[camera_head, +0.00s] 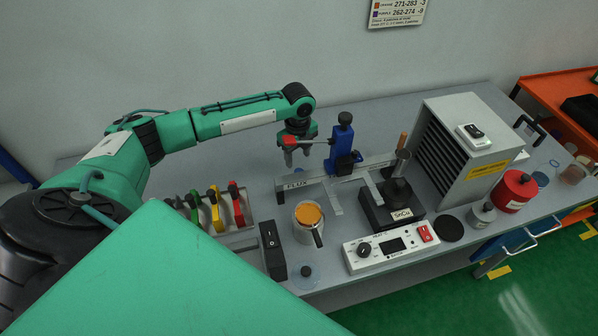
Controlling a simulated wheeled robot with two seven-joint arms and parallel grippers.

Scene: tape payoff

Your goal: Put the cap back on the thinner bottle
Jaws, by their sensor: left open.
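A small grey bottle (482,216) with a dark top stands near the table's front edge at the right. A red round container (514,191) with a black knob stands just behind and to the right of it. I cannot tell for sure which one is the thinner bottle. A small dark cap-like piece (306,271) lies on a bluish round patch at the front edge, left of the white controller. My left gripper (298,159) points down, open and empty, above the back of the table beside the blue clamp post, far left of both containers. My right gripper is not in view.
The blue post (342,144) stands on a grey rail right of my gripper. A metal pot (308,232) with orange contents, the SnCu solder pot (393,214), a white controller (390,246) and a large louvred box (462,145) crowd the middle. A tool tray (240,236) is at left.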

